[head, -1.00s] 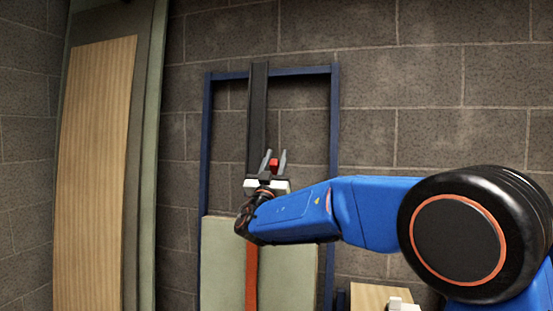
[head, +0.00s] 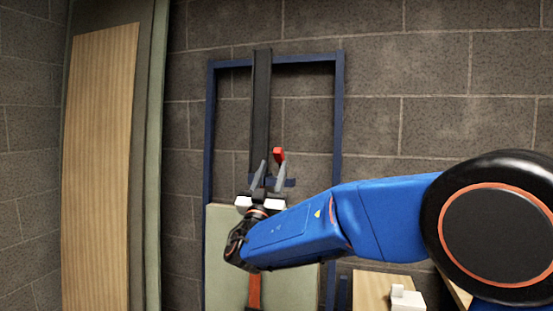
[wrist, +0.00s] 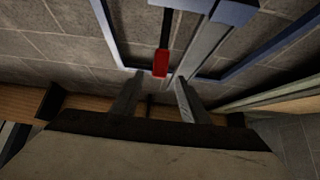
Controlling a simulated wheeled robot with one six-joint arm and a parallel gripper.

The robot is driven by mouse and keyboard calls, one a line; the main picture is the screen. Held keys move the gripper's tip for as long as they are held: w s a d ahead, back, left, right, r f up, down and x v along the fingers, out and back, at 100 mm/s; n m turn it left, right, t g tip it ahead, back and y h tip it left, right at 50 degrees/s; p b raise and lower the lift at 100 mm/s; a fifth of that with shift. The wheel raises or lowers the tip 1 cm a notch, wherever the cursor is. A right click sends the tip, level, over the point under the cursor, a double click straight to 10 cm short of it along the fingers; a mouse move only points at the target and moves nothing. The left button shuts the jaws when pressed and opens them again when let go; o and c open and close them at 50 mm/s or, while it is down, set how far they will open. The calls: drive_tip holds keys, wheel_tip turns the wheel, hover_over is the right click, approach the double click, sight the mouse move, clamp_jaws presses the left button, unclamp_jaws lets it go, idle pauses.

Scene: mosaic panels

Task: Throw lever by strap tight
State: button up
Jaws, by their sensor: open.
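The lever's red grip (head: 279,155) stands just above and right of my gripper (head: 272,164) in the head view. A dark stem shows behind the red grip (wrist: 160,63) in the wrist view. My gripper (wrist: 159,78) is open and empty there, with the red grip just past its fingertips, roughly in line with the gap. I cannot tell whether anything touches. The strap (head: 262,105) is dark above and orange-red below, running down the blue frame (head: 339,130). My gripper and wrist hide part of the strap and the lever's base.
A pale panel (head: 300,285) stands behind the strap's lower part. Tall wood and green boards (head: 100,170) lean at the left. A wooden surface with a white block (head: 406,299) is at the lower right. A block wall (head: 440,60) closes the back.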

drive_tip(key=v, duration=0.6)
drive_tip(key=shift+s+f, duration=0.25)
drive_tip(key=shift+f, duration=0.05)
